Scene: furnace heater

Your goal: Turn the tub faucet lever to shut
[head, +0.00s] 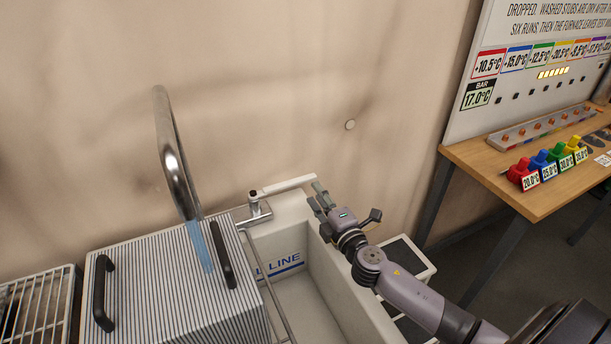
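The tub faucet has a tall curved chrome spout (172,150). A blue stream of water (198,246) hangs below the spout, over the striped lid. The faucet lever (289,184) is a pale bar that reaches right from a small chrome valve (256,212) at the tub's back rim. My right gripper (314,193) is at the lever's right end, with its fingers apart and nothing between them. I cannot tell whether a finger touches the lever. My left gripper is out of view.
The white tub (330,262) is open under my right arm. A striped lid (165,295) with black handles covers its left part. A wire rack (35,305) lies at far left. A wooden table (500,170) with coloured weights (541,164) stands at right.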

